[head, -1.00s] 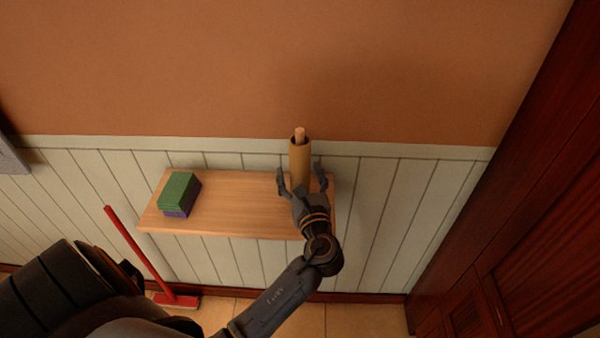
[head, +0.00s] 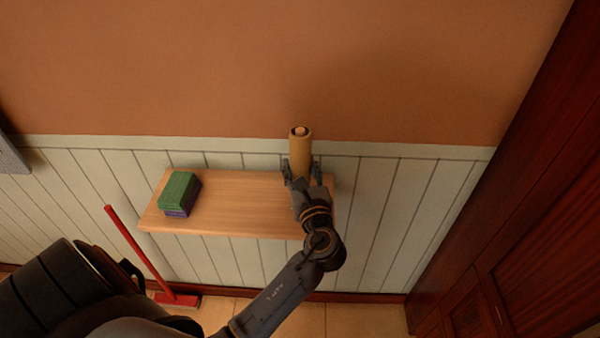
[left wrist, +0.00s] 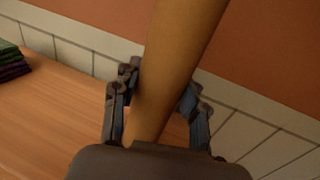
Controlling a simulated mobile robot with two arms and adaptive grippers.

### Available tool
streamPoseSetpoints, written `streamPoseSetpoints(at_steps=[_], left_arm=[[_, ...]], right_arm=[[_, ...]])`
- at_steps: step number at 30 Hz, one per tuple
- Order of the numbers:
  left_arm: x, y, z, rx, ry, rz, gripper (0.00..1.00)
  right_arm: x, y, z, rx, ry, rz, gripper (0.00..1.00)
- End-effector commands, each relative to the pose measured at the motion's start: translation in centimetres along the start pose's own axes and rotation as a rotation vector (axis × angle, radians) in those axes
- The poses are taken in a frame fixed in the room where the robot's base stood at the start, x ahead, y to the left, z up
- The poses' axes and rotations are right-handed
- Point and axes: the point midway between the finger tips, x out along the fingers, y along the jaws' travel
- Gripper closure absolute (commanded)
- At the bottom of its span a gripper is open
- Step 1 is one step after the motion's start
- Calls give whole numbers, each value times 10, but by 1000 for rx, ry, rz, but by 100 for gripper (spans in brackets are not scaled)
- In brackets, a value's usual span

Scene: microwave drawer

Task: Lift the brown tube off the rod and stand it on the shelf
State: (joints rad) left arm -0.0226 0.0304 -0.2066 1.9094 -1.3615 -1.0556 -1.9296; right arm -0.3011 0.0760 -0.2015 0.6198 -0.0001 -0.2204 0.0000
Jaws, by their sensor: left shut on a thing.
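The brown tube (head: 300,152) stands upright at the right end of the wooden shelf (head: 235,215). The rod (head: 299,130) shows as a pale tip just inside the tube's top opening, so the tube is still around it. My left gripper (head: 302,175) is shut on the tube's lower part. In the left wrist view the tube (left wrist: 175,70) runs up between the two fingers (left wrist: 162,105), one on each side. The tube's bottom end is hidden behind the gripper. My right gripper is not in view.
A green and purple stack (head: 180,192) sits at the shelf's left end. The shelf's middle is clear. A red broom (head: 145,255) leans below the shelf on the left. A dark red wooden cabinet (head: 520,220) stands on the right.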

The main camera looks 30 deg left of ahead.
Motion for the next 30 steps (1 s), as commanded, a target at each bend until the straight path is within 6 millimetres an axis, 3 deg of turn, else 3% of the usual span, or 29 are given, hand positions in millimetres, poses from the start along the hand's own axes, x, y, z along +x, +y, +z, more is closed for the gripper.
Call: streamPoseSetpoints(at_steps=[21, 30], left_arm=[[0, 0, 164, -8, -5, 0, 69], [0, 0, 222, -5, -3, 0, 69]], right_arm=[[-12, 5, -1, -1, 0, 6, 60], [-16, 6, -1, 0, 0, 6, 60]])
